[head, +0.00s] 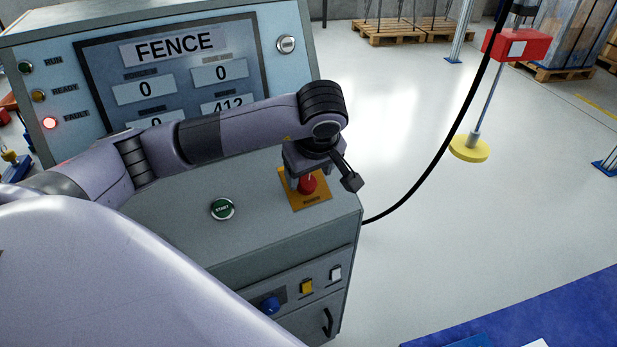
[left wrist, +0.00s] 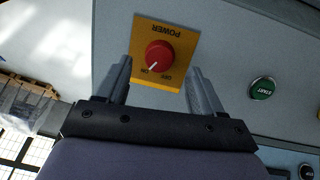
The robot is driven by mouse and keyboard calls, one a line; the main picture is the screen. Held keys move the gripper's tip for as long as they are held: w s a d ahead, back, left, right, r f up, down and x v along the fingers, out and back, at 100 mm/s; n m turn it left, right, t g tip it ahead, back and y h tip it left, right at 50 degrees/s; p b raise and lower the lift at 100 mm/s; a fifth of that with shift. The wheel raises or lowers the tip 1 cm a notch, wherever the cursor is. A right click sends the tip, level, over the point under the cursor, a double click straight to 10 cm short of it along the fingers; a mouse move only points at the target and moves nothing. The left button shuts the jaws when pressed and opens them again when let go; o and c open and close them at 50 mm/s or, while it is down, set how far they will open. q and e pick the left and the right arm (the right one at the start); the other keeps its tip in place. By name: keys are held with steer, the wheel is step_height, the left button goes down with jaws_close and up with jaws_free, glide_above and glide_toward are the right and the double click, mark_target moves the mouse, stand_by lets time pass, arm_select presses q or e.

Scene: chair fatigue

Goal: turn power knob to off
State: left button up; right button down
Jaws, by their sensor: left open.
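The red power knob (head: 308,187) sits on a yellow plate (head: 318,203) at the right end of the console's sloped top. In the left wrist view, the red knob (left wrist: 159,53) and its yellow plate (left wrist: 182,30) appear upside down. Its white pointer is turned toward the ON label, with OFF beside it. My left gripper (head: 307,181) is above the plate, pointing down. In the left wrist view, its open fingers (left wrist: 160,70) are on either side of the knob, with gaps visible. My right gripper is out of view.
A green START button (head: 222,209) is left of the knob. The screen (head: 180,65) reads FENCE, and a red FAULT light (head: 50,122) glows. A black cable (head: 440,145) hangs to the right over open floor.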

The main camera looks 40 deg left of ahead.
mark_target(308, 182)
arm_select(q)
steer(key=shift+x, duration=1.7)
steer(key=c, duration=1.1)
steer(key=shift+o, duration=0.3)
